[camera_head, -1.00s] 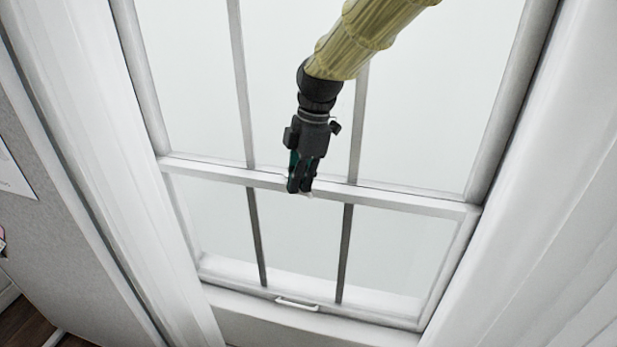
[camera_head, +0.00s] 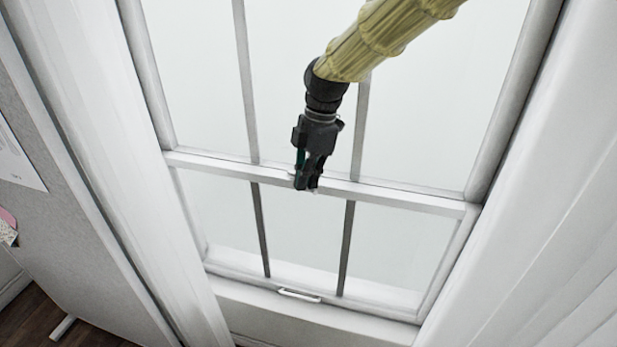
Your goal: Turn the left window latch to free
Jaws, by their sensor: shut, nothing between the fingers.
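The white sash window (camera_head: 410,199) fills the middle of the head view. Its meeting rail (camera_head: 225,164) runs across the picture at mid-height. My gripper (camera_head: 307,188) is dark, points down and is shut at the rail, a little right of the left glazing bar. A small pale bit shows beside the fingertips, too small to identify. I cannot make out a left latch; my gripper may cover it. Whether the fingertips touch the rail or a latch I cannot tell.
A white pull handle (camera_head: 299,295) sits on the lower sash's bottom rail. A grey panel (camera_head: 62,215) with papers stands at the left. White frame boards flank the window on both sides. Dark wooden floor (camera_head: 40,318) shows at lower left.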

